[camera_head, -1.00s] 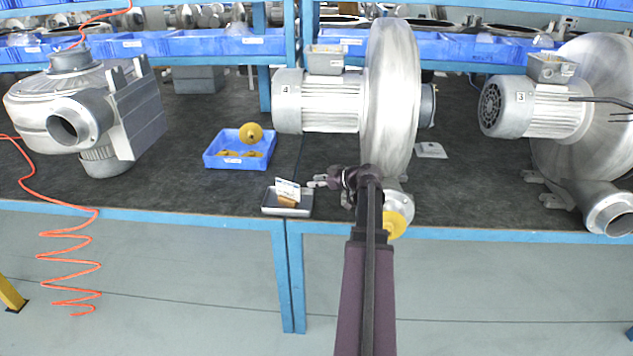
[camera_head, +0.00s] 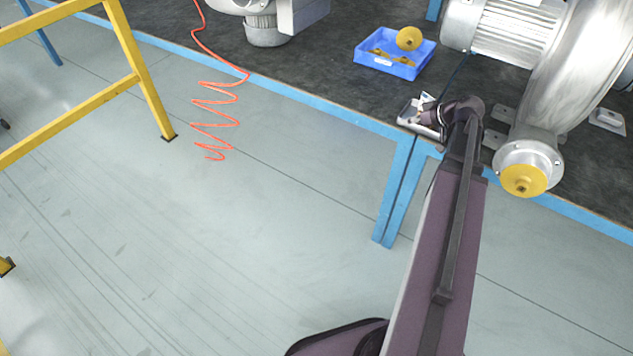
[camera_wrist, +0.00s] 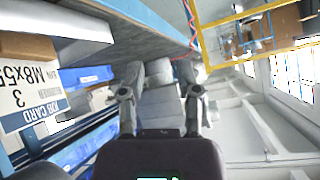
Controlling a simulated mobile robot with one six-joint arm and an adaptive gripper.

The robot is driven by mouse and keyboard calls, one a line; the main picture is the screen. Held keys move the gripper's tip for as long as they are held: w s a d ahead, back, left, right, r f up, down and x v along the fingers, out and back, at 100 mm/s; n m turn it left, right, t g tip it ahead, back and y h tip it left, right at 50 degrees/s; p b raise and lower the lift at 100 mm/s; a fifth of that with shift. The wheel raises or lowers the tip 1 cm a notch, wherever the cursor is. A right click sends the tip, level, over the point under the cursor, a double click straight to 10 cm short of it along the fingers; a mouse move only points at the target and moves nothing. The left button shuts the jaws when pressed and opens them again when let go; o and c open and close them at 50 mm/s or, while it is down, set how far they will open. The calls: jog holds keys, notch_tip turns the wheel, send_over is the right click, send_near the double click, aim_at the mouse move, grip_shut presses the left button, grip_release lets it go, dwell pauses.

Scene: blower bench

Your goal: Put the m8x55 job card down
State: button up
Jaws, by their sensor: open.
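The m8x55 job card (camera_wrist: 40,95) is a white card with printed text at the left of the wrist view, beside a brown block (camera_wrist: 25,46). In the head view, the card (camera_head: 427,98) is small and partly covered by my gripper (camera_head: 434,112). It is at the small grey tray (camera_head: 405,116) near the bench's front edge. In the wrist view, my gripper (camera_wrist: 163,78) has its fingers apart, with no card between them. The card is outside the fingers, to their left. Whether the card touches the tray floor is hidden.
A blue bin (camera_head: 385,66) with yellow parts stands behind the tray. A large blower (camera_head: 570,80) with a yellow cap (camera_head: 523,180) is close on the right. An orange coiled hose (camera_head: 215,110) hangs off the bench. A yellow frame (camera_head: 125,40) stands left; the floor between is open.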

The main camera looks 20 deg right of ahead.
jog(key=s+a+f+m+g+h, duration=0.1)
jog(key=s+a+f+g, duration=0.1)
jog(key=a, duration=0.8)
jog(key=s+a+f+m+g+h, duration=0.1)
jog(key=s+a+f+g+h, duration=0.1)
jog(key=a, duration=0.9)
jog(key=s+a+f+m+g+h, duration=0.1)
jog(key=s+a+f+g+h, duration=0.1)
jog(key=a, duration=0.8)
jog(key=shift+s+a+f+g, duration=0.3)
jog(key=shift+s+f+g, duration=0.2)
jog(key=shift+s+g, duration=1.05)
jog(key=shift+s+t, duration=0.2)
jog(key=shift+t, duration=0.05)
notch_tip(320, 180, up, 13)
jog(key=p, duration=1.3)
